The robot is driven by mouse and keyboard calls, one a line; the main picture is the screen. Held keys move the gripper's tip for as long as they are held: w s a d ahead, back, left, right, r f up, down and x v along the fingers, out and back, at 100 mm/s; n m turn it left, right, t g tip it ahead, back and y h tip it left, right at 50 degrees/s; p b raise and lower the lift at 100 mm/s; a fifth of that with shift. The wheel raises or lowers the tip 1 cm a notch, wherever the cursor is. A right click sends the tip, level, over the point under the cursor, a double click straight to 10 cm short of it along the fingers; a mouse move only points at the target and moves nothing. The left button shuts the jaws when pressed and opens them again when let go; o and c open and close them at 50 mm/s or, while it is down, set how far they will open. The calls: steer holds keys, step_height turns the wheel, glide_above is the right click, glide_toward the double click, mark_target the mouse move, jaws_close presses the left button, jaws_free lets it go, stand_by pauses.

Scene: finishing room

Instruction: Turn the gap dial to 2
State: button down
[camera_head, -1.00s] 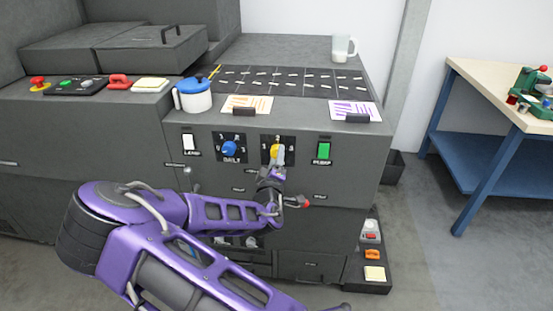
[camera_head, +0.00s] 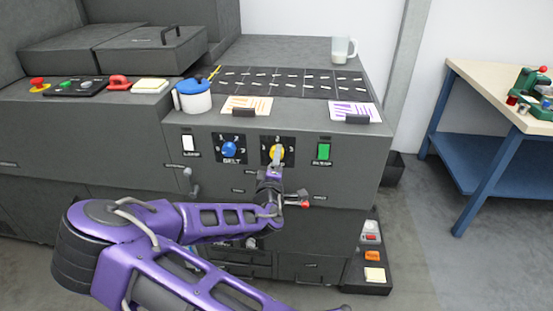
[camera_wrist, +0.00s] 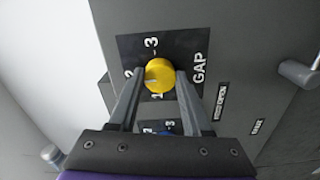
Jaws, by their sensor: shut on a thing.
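The yellow gap dial (camera_head: 277,152) sits on a black plate on the machine's front. It also shows in the wrist view (camera_wrist: 160,73), with the digits 1, 2 and 3 around it and the word GAP beside it. My gripper (camera_head: 276,161) reaches it from the front. In the wrist view, its two fingers (camera_wrist: 157,80) stand on either side of the knob, shut on it. A pale mark on the knob lies on its left side in the wrist view, facing roughly the 2. The fingers hide part of the plate.
A blue belt dial (camera_head: 229,149) is left of the gap dial, and a green switch (camera_head: 323,151) is right of it. A lever (camera_head: 191,182) sticks out lower left.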

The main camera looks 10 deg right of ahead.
steer(key=shift+c, duration=1.7)
jaws_free()
steer(key=shift+s, duration=0.15)
steer(key=p+v, duration=0.1)
steer(key=v, duration=1.6)
steer(key=shift+p, duration=0.3)
